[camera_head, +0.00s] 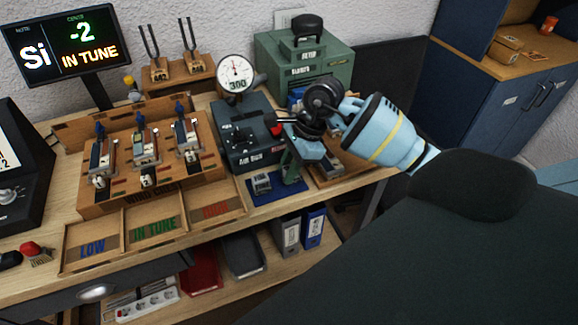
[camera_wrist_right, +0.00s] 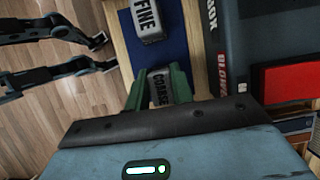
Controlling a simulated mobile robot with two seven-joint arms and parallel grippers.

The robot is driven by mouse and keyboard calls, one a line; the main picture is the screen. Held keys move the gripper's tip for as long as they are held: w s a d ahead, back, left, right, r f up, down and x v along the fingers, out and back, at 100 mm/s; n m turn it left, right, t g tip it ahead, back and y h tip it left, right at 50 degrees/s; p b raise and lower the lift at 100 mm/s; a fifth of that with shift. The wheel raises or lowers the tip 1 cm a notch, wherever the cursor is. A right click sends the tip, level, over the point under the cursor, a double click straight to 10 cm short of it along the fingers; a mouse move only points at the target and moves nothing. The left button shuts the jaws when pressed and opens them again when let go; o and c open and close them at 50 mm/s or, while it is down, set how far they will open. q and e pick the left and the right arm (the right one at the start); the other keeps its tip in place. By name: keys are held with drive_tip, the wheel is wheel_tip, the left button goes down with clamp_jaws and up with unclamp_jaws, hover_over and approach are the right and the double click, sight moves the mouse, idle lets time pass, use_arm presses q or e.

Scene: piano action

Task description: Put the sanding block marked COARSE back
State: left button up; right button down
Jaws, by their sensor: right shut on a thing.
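My right gripper (camera_head: 292,170) is shut on the sanding block marked COARSE. In the head view the fingers mostly hide this block at the right part of the mat (camera_head: 264,199). The block marked FINE (camera_head: 262,183) lies on the mat to the left; it also shows in the right wrist view (camera_wrist_right: 147,22). My left gripper is not in view.
A dark blower box (camera_head: 250,145) stands just behind the mat, with a round gauge (camera_head: 236,75) above. A wooden tray labelled LOW, IN TUNE and HIGH (camera_head: 152,245) is to the left. A green cabinet (camera_head: 290,50) stands at the back. The bench's front edge is close to the mat.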

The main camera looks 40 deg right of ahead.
drive_tip(key=shift+f, duration=0.1)
drive_tip(key=shift+f, duration=0.15)
drive_tip(key=c, duration=1.2)
unclamp_jaws()
drive_tip(key=shift+r, duration=0.2)
drive_tip(key=v, duration=1.2)
